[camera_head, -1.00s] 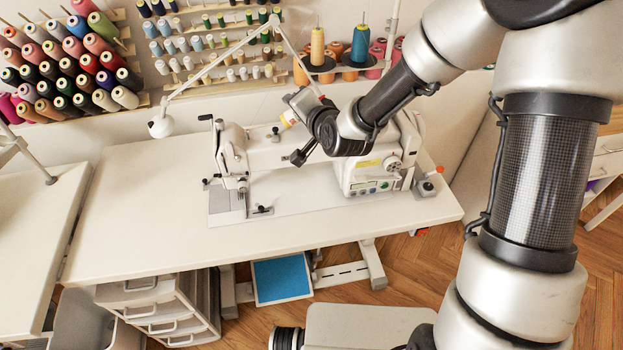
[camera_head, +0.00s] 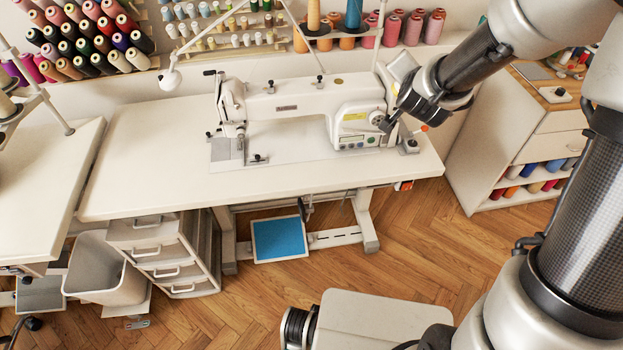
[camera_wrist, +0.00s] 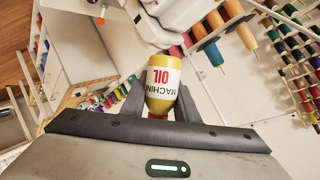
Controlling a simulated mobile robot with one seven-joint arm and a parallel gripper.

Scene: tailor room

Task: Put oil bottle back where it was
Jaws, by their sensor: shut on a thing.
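The oil bottle (camera_wrist: 162,78) is yellow with a white label reading "MACHINE OIL" in black and red. In the wrist view it sits between the two dark fingers of my gripper (camera_wrist: 160,98), which is shut on it. In the head view my gripper (camera_head: 398,98) is at the right end of the sewing machine (camera_head: 300,104), above the white sewing table (camera_head: 130,160). The bottle is hidden behind my wrist there. I cannot tell from these frames which spot the bottle came from.
A white cabinet (camera_head: 490,165) with a wooden top stands to the right, with spools on its shelves. Thread racks (camera_head: 80,40) line the wall behind the table. A drawer unit (camera_head: 160,255) and a bin (camera_head: 108,268) stand below left. The wooden floor (camera_head: 410,240) in front is partly clear.

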